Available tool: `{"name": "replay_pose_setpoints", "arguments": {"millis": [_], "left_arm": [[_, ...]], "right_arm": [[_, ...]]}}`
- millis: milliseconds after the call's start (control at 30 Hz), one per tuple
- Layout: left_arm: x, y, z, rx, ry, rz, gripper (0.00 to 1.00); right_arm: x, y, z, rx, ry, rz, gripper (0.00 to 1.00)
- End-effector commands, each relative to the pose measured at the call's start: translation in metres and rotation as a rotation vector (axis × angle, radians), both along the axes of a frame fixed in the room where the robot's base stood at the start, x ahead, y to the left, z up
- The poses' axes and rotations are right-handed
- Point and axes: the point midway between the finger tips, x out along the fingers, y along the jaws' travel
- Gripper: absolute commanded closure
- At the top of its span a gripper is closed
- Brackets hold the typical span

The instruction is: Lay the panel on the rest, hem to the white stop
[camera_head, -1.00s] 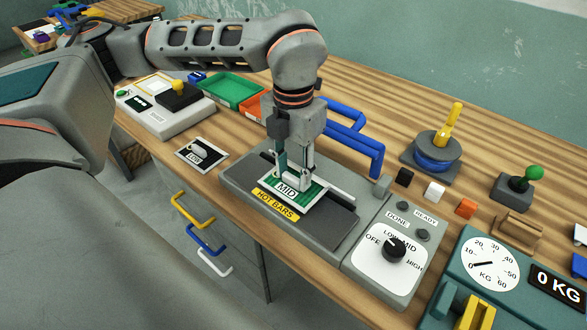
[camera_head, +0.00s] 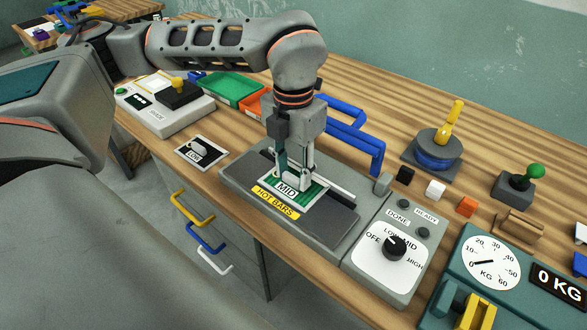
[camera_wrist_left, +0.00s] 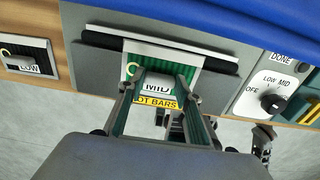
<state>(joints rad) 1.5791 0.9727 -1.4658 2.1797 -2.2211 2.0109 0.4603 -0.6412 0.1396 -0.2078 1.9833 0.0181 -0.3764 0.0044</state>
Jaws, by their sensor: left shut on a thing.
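The green panel (camera_head: 311,196) with pale edges and a MID tag lies on or just over the dark plates of the grey HOT BARS rest (camera_head: 245,186). My left gripper (camera_head: 292,184) points down and is shut on the panel's pale grip block. The panel (camera_wrist_left: 190,84) also shows in the left wrist view, between the fingers (camera_wrist_left: 160,95). Its pale far edge, or a white strip there, meets the dark bar; I cannot tell hem from stop. A dark jointed shape at the lower right of the wrist view may be my right gripper (camera_wrist_left: 262,140).
A LOW panel (camera_head: 202,152) lies to the left. The dial box (camera_head: 382,257) adjoins the rest on the right. A blue handle (camera_head: 355,140) stands behind it. Small blocks, a scale (camera_head: 490,263) and a green-knobbed stick (camera_head: 518,184) are farther right. Trays (camera_head: 232,90) are behind left.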

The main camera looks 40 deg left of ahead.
Motion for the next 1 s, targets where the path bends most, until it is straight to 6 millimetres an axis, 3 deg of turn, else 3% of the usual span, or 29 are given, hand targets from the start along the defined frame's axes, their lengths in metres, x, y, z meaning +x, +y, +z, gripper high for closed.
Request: {"name": "replay_pose_setpoints", "arguments": {"millis": [200,233,300,733,1000], "left_arm": [[0.0,0.0,0.0,0.0,0.0,0.0,0.87],[0.0,0.0,0.0,0.0,0.001,0.0,0.64],[0.0,0.0,0.0,0.0,0.001,0.0,0.46],[0.0,0.0,0.005,0.0,0.0,0.001,0.46],[0.001,0.0,0.051,0.0,-0.006,0.0,0.46]], "right_arm": [[0.0,0.0,0.0,-0.001,0.0,0.001,0.6],[0.0,0.0,0.0,-0.001,0.001,0.0,0.6],[0.0,0.0,0.0,-0.001,0.001,0.001,0.6],[0.001,-0.002,0.001,-0.005,-0.002,0.001,0.6],[0.0,-0.001,0.0,-0.002,-0.001,0.0,0.6]]}}
